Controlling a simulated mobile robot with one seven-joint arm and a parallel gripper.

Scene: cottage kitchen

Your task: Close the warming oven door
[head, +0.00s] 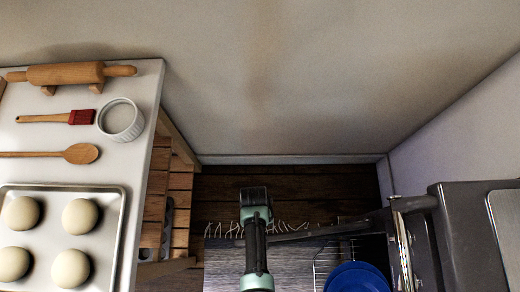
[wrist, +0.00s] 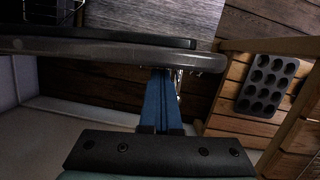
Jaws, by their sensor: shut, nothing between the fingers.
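The warming oven door (head: 345,226) stands open in the head view. It shows nearly edge-on as a dark grey bar reaching left from the metal oven (head: 460,235). In the wrist view the door's edge (wrist: 90,62) runs across the upper part of the picture. My gripper (wrist: 163,75) has blue fingers, shut and empty, with their tips close by the door's edge; I cannot tell whether they touch it. In the head view my arm hides the fingers and the door's left end.
A blue plate (head: 355,280) and a wire rack are beside the oven. A white worktop (head: 70,170) at left carries a dough tray (head: 122,215), rolling pin (head: 65,74) and ramekin (head: 121,119). A muffin tin (wrist: 268,85) lies on a slatted shelf (wrist: 225,107). A wall closes the back.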

